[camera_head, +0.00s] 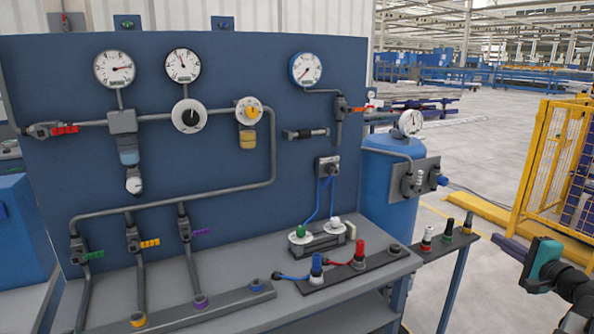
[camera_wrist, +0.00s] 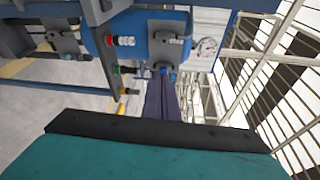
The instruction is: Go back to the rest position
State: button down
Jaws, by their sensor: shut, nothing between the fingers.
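My gripper (camera_head: 497,240) is at the right edge of the head view, with its teal body and dark purple fingers pointing left. It is clear of the bench, to the right of the small shelf with the fittings. In the wrist view the fingers (camera_wrist: 164,84) are closed together with nothing between them. No pipe is held. Only the end of my arm shows; the rest of it is out of frame.
A blue panel (camera_head: 230,75) with gauges and pipes stands behind a grey bench (camera_head: 240,272). A blue tank (camera_head: 378,178) is beside it. A narrow shelf (camera_head: 439,246) carries several upright fittings. A yellow fence (camera_head: 538,165) stands at the right. Floor (camera_head: 480,155) is open between them.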

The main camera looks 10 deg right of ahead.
jog(key=w+a+f+n+g+y, duration=0.2)
jog(key=w+a+f+g, duration=0.1)
jog(key=a+f, duration=0.65)
jog(key=w+a+f+n+g+y, duration=0.25)
jog(key=a+f, duration=0.45)
jog(key=f, duration=0.6)
jog(key=s+a+f+n+g+p, duration=0.1)
jog(key=s+a+f+n+g, duration=0.15)
jog(key=a+f, duration=0.6)
jog(key=s+a+f+n+g, duration=0.1)
jog(key=s+a+f+g, duration=0.15)
jog(key=a+f, duration=0.55)
jog(key=s+a+f+n+g+h+p, duration=0.1)
jog(key=s+a+f+n+g, duration=0.25)
jog(key=s+a+f, duration=0.35)
jog(key=s+a+f+n+g, duration=0.2)
jog(key=s+a+f+g, duration=0.3)
jog(key=f, duration=0.4)
jog(key=s+f+n+g+h, duration=0.1)
jog(key=s+f+n+h, duration=0.1)
jog(key=s, duration=0.7)
jog(key=s+a+f+n+g+h, duration=0.1)
jog(key=s+f+n+g+h, duration=0.1)
jog(key=s+f, duration=0.3)
jog(key=s+n, duration=0.1)
jog(key=s, duration=0.2)
jog(key=shift+s+a+p, duration=0.3)
jog(key=shift+s+p, duration=0.1)
